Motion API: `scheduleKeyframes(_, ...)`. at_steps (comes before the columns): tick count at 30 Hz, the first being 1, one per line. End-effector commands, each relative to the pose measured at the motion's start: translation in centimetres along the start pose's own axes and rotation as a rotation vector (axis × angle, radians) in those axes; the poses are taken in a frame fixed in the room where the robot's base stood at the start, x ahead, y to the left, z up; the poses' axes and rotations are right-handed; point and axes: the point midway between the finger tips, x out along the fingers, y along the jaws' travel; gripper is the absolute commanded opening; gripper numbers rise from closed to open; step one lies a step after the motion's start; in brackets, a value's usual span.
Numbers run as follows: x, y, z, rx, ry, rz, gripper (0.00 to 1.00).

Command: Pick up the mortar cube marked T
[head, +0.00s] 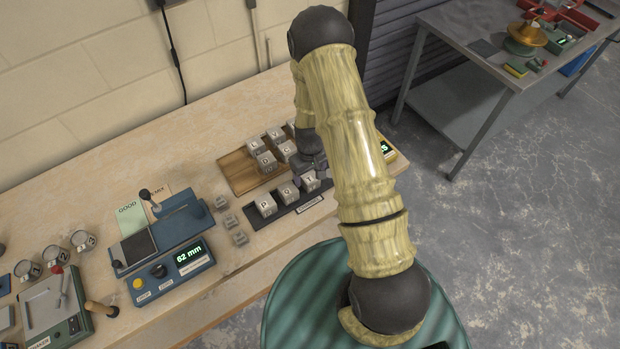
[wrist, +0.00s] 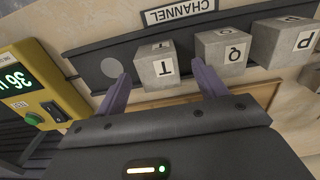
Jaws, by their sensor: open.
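The mortar cube marked T (wrist: 158,68) is a grey block on the black channel strip (wrist: 90,50), at the end of a row of cubes. In the head view the T cube (head: 310,182) is at the right end of the row, close under my gripper. My gripper (wrist: 160,82) is open and empty of a grip, with one purple finger on each side of the T cube in the wrist view. I cannot tell whether either finger touches it. My gripper also shows in the head view (head: 316,172), partly hidden by my arm.
The Q cube (wrist: 224,50) stands close beside the T cube, near one finger; the P cube (wrist: 284,42) is beyond it. A yellow device (wrist: 35,88) sits at the left in the wrist view. A wooden tray (head: 236,172) with several cubes lies behind the channel.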

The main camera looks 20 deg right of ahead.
Motion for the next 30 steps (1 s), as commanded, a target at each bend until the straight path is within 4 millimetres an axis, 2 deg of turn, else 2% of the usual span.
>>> scheduleKeyframes(11,3.2,0.1,-0.1,0.0,0.0,0.0,0.71)
scheduleKeyframes(27,3.4,0.1,-0.1,0.0,0.0,0.0,0.71)
scheduleKeyframes(28,3.4,0.1,-0.1,0.0,0.0,0.0,0.69)
scheduleKeyframes(30,3.4,0.1,-0.1,0.0,0.0,0.0,0.55)
